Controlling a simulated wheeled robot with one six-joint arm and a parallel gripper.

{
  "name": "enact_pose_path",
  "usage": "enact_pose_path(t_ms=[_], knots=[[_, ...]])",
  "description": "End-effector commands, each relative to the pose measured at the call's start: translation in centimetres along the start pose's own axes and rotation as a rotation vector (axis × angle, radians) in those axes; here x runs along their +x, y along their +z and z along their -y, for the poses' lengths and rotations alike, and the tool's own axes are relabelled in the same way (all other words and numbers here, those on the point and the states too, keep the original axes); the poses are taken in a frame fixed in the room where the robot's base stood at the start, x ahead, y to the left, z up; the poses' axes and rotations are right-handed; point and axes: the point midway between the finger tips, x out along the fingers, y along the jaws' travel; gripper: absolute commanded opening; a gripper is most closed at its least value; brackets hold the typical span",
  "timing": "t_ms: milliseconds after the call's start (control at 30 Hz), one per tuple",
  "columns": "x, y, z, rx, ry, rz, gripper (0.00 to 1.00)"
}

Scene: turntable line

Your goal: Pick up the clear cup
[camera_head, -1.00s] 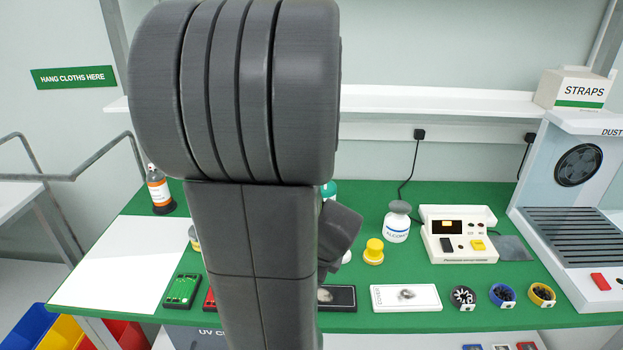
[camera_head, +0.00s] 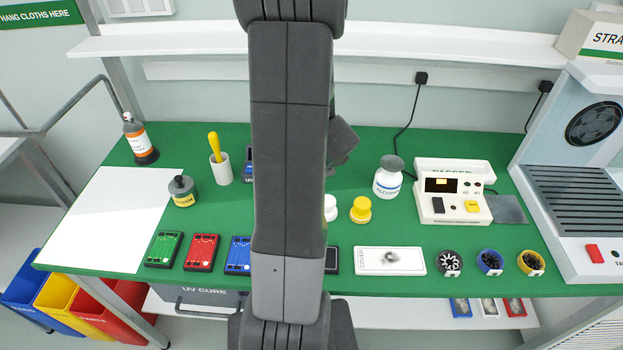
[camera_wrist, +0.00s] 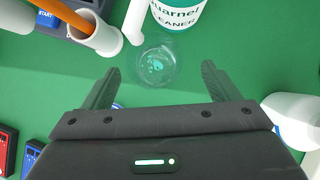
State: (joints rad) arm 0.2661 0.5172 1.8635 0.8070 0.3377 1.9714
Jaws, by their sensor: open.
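The clear cup (camera_wrist: 155,65) is a see-through round cup on the green bench top in the wrist view, with a pale teal mark showing through it. My gripper (camera_wrist: 160,68) is open and empty. Its two dark fingers stand apart, one to the left and one to the right of the cup in the picture. I cannot tell the height between the fingers and the cup. In the head view my arm covers the middle of the bench, and neither the cup nor my gripper shows.
A cleaner bottle (camera_wrist: 183,12) stands just beyond the cup, with a white tube (camera_wrist: 136,22) close by. A white holder (camera_wrist: 104,42) with an orange handle is at upper left. A yellow-capped pot (camera_head: 361,210) and a white bottle (camera_head: 387,180) stand right of my arm.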

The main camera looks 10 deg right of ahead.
Motion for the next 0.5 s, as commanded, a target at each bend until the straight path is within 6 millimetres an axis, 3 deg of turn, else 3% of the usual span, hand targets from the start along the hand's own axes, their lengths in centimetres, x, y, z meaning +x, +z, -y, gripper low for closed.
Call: enact_pose_path(t_ms=[267,500], knots=[[2.0,0.0,-0.2,-0.001,0.001,-0.001,0.82],[5.4,0.0,-0.7,-0.001,0.001,-0.002,0.82]])
